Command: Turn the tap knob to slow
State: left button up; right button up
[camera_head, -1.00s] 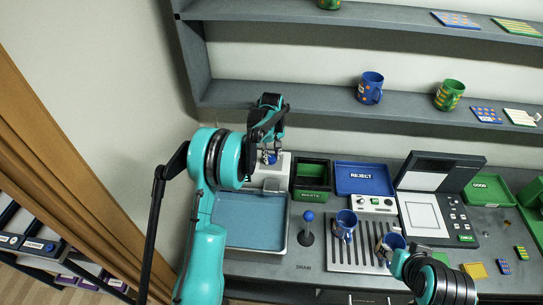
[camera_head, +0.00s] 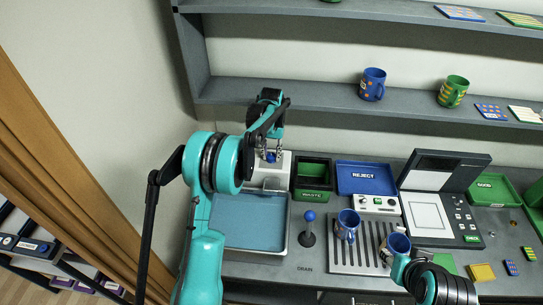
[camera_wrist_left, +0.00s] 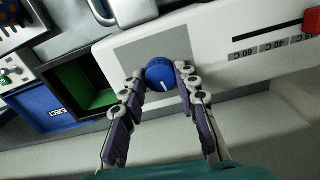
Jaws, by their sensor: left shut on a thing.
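The blue tap knob (camera_wrist_left: 160,74) has a white pointer line and sits on a grey panel of the white tap unit (camera_wrist_left: 215,40). In the left wrist view my left gripper (camera_wrist_left: 160,80) has one finger on each side of the knob and is shut on it. In the head view the knob (camera_head: 270,157) shows small under my left gripper (camera_head: 268,150), at the back of the blue basin (camera_head: 248,220). I cannot read any speed labels round the knob. My right arm shows at the lower right, but its fingertips are not clearly seen.
A green waste bin (camera_head: 313,180) and a blue reject tray (camera_head: 364,178) stand right of the tap unit. A blue-knobbed drain lever (camera_head: 308,228) stands beside the basin. Mugs (camera_head: 347,222) stand on the drain rack (camera_head: 350,258). A shelf (camera_head: 330,116) runs above.

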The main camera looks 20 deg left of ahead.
aim_at(271, 156)
pick_arm(q)
jog(key=shift+m, duration=0.9)
jog(key=o, duration=1.2)
jog(key=shift+c, duration=0.2)
jog(key=shift+r, duration=0.1)
notch_tip(271, 156, up, 12)
jog(key=shift+b, duration=0.3)
